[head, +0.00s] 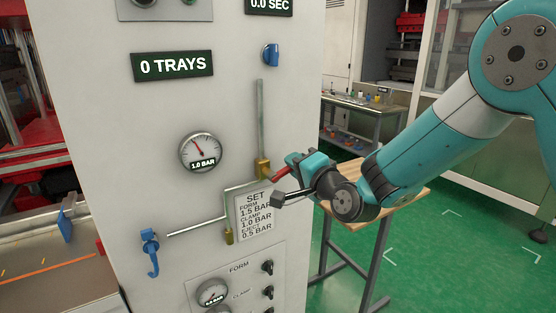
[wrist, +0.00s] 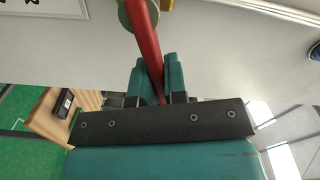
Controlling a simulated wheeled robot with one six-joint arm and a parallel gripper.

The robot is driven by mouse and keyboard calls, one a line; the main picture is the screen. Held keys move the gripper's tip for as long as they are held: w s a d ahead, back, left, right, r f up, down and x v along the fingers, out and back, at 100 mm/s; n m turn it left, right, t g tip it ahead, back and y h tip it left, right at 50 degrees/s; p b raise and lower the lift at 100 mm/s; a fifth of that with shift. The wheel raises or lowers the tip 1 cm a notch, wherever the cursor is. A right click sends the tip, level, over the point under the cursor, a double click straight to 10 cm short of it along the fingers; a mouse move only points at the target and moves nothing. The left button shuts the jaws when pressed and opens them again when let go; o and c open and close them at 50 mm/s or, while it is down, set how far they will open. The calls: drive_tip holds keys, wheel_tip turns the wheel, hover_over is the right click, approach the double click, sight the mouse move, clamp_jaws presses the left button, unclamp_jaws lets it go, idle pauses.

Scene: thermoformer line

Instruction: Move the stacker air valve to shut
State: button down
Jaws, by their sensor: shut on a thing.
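The stacker air valve appears to be the brass valve (head: 263,167) on the pale cabinet front, at the foot of a vertical pipe. Its red lever (head: 281,174) points to the right, out to the side of the pipe. My gripper (head: 294,164) comes in from the right and is shut on the red lever. In the wrist view the red lever (wrist: 145,40) runs from the top edge down between the two teal fingers of my gripper (wrist: 156,78). The lever's end is hidden between the fingers.
A gauge (head: 202,152) reading 1.0 BAR and a setpoint label (head: 255,212) are on the cabinet. A wooden-topped table (head: 405,198) stands behind my arm.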

drive_tip(key=shift+f, duration=0.1)
drive_tip(key=m, duration=0.1)
drive_tip(key=f+m+p, duration=0.1)
drive_tip(key=m, duration=0.1)
drive_tip(key=shift+w+d+f, duration=0.1)
drive_tip(key=shift+d+f, duration=0.05)
drive_tip(key=shift+f, duration=0.1)
drive_tip(key=c, duration=1.1)
unclamp_jaws()
drive_tip(key=shift+r, duration=0.1)
drive_tip(key=b+v, duration=1)
drive_tip(key=v, duration=0.7)
drive_tip(key=shift+b, duration=0.3)
drive_tip(key=shift+d, duration=0.1)
